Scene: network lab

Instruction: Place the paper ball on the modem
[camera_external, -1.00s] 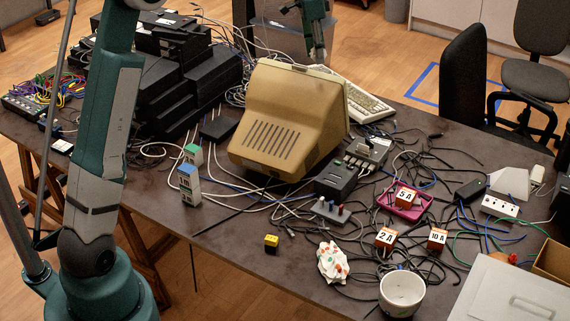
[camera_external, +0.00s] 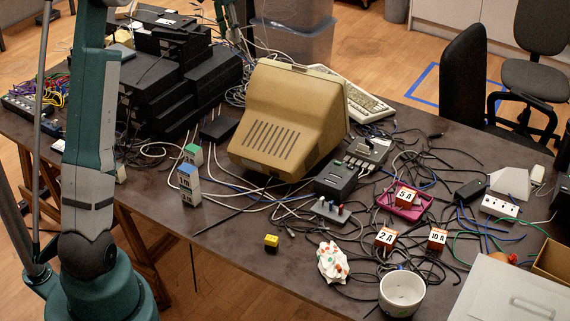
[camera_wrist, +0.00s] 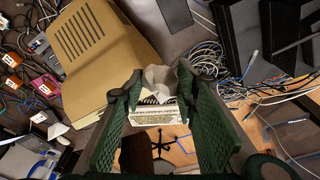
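In the wrist view, a crumpled white paper ball (camera_wrist: 160,77) sits between the fingertips of my gripper (camera_wrist: 160,84), whose fingers appear shut on it. In the external view, my gripper (camera_external: 230,22) is at the top, behind the desk's left part, and no ball can be made out there. The modem is not clearly marked. A small flat black box (camera_external: 219,130) lies left of the beige monitor; it also shows in the wrist view (camera_wrist: 173,13). A stack of black boxes (camera_external: 168,88) stands further left.
The beige monitor (camera_external: 288,120) stands tall mid-desk, with a keyboard (camera_external: 355,97) behind it. Loose cables (camera_external: 235,95) run between the stack and monitor. A white bowl (camera_external: 402,292), a dotted white crumpled item (camera_external: 333,262) and orange boxes (camera_external: 386,238) are at front right.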

